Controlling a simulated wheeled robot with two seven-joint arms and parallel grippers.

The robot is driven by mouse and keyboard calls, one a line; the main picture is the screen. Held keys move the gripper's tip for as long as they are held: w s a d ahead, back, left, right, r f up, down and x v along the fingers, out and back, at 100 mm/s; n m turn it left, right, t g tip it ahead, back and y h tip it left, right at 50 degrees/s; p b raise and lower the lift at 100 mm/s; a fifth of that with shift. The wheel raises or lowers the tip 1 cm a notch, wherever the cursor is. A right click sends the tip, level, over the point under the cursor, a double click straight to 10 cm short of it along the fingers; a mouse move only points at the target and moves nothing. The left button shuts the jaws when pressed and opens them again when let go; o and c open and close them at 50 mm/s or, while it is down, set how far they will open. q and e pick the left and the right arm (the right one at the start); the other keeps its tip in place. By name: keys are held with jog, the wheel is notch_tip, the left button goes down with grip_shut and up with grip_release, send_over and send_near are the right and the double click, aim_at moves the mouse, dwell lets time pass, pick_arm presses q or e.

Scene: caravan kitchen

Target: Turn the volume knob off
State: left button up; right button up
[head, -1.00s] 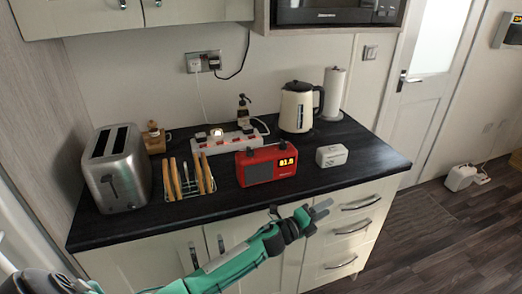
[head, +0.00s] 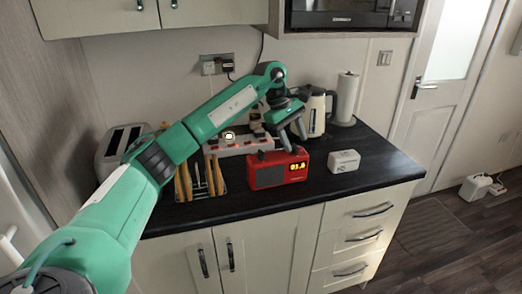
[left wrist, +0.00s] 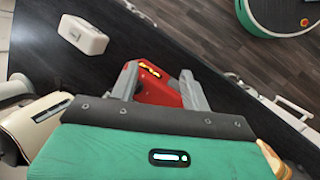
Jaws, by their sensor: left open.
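The red radio (head: 262,180) stands on the dark worktop, with a dark speaker panel and lit amber digits on its front. In the left wrist view the radio (left wrist: 158,88) is seen from above, partly hidden by my gripper. I cannot make out the volume knob clearly. My left gripper (head: 296,141) is open, pointing down just above the radio's top right part. In the left wrist view its two fingers (left wrist: 160,82) stand apart on either side of the radio's visible part, with nothing seen held. I cannot tell whether they touch it. My right gripper is not in view.
A power strip (head: 233,144), a kettle (head: 316,112) and a paper roll (head: 346,99) stand behind. My left arm hides part of the toaster (head: 112,150). The worktop's front right is clear.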

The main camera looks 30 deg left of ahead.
aim_at(261, 151)
pick_arm(q)
jog(key=s+a+r+y, duration=0.35)
jog(key=a+r, duration=0.35)
jog(key=a, duration=0.3)
jog(key=shift+g+y, duration=0.25)
jog(key=shift+g, duration=0.15)
jog(key=f, duration=0.4)
jog(key=w+f+p, duration=0.1)
jog(key=f, duration=0.3)
jog(key=f+p, duration=0.1)
jog(key=f, duration=0.3)
jog(key=shift+w+f, duration=0.2)
jog(key=shift+f, duration=0.6)
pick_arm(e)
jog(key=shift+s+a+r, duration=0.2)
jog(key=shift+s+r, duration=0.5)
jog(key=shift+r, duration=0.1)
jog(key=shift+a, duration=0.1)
pick_arm(q)
jog(key=c, duration=1)
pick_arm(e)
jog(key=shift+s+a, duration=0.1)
